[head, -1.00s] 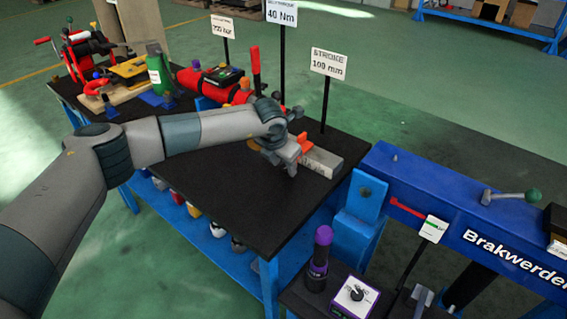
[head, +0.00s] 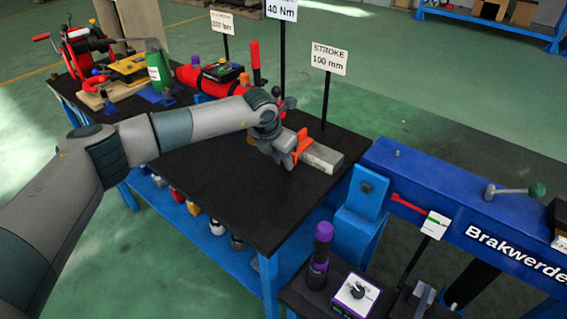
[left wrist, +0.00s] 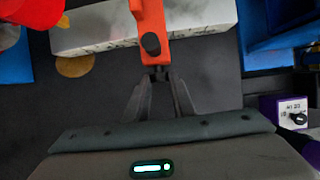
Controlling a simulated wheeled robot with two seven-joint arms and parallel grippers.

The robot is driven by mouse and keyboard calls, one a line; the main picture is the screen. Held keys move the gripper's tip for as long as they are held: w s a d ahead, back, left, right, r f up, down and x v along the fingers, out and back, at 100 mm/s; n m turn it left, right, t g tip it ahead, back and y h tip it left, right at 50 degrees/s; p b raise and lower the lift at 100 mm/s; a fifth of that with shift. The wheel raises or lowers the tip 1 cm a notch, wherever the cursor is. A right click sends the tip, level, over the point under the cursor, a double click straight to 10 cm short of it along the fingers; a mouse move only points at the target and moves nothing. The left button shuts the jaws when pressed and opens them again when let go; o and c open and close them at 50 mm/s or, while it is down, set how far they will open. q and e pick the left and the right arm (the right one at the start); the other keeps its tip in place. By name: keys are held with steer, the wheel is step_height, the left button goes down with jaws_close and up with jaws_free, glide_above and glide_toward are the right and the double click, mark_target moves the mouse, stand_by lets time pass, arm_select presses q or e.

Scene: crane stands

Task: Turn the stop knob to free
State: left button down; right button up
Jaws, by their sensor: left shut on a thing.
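The orange stop (head: 303,140) sits across a pale grey block (head: 322,157) on the black bench top. In the left wrist view the stop (left wrist: 152,18) reaches down over the marbled light block (left wrist: 95,30), and a black round knob (left wrist: 150,44) shows on its face. My left gripper (left wrist: 160,76) is at the stop's near end, its fingertips close together on a small dark part just below that knob. The fingertips hide most of that part. In the head view my left gripper (head: 287,162) covers part of the stop. My right gripper is in neither view.
A sign reading STROKE 100 mm (head: 329,59) stands on a post behind the block. A red cylinder unit (head: 210,80) and a green bottle (head: 158,70) stand farther back. A white-faced dial box (head: 357,292) is at the lower right. The bench's front part is clear.

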arm_select(q)
steer(key=h+b, duration=0.1)
steer(key=g+b, duration=0.1)
steer(key=h+b, duration=0.1)
steer(key=shift+w+a+f+n+g+h, duration=0.25)
steer(key=shift+a+n+g+h, duration=0.05)
steer(key=shift+a, duration=0.05)
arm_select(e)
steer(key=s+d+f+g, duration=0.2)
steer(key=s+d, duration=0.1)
arm_select(q)
steer(key=shift+w+a+g+h+b, duration=0.1)
steer(key=shift+g+h+b, duration=0.4)
steer(key=shift+h+b, duration=0.35)
steer(key=shift+r+n, duration=0.15)
steer(key=shift+n, duration=0.15)
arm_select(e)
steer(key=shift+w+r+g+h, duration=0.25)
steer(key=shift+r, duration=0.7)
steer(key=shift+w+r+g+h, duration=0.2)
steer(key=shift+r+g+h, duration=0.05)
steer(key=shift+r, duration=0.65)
arm_select(q)
steer(key=c, duration=1.5)
jaws_free()
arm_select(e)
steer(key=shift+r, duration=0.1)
